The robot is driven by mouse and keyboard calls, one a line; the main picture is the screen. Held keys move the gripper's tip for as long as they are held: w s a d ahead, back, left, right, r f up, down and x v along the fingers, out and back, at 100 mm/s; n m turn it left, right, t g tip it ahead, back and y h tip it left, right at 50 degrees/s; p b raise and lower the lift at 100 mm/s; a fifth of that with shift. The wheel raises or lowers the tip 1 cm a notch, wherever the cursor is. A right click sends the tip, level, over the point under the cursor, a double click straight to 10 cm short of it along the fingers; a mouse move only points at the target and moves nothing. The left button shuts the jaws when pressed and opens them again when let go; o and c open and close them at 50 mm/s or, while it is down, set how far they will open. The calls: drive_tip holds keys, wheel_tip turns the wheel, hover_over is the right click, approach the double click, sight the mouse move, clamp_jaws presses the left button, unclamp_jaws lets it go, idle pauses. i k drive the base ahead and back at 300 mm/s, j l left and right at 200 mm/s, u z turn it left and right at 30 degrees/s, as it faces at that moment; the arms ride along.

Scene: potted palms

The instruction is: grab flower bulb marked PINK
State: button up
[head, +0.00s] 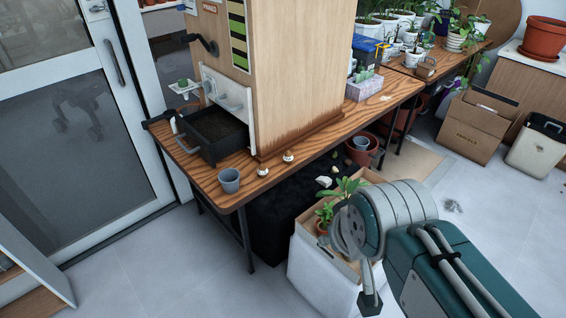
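Two small pale, brownish flower bulbs sit on the wooden table near its front edge. One bulb (262,170) is right of a grey cup, and the other bulb (288,157) is a little farther back to the right. They are too small for me to read any mark, so I cannot tell which is PINK. My arm reaches in from the lower right. A dark end piece, seemingly part of my gripper (370,300), hangs below the wrist, in front of the table and well apart from the bulbs. Its fingers are not clear.
The grey cup (229,181) stands at the table's (218,197) front corner. A black soil tray (212,135) and tall wooden cabinet (290,60) stand behind. Open floor (160,265) lies left.

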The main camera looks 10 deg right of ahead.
sight(288, 158)
drive_tip(key=j+z, duration=0.3)
drive_tip(key=j, duration=0.7)
drive_tip(key=i+j+z, duration=0.2)
drive_tip(key=i+j, duration=0.25)
drive_tip(key=i+j+z, duration=0.2)
drive_tip(key=i+j, duration=0.2)
drive_tip(key=j, duration=0.2)
drive_tip(key=i+j+z, duration=0.15)
drive_tip(key=i, duration=0.25)
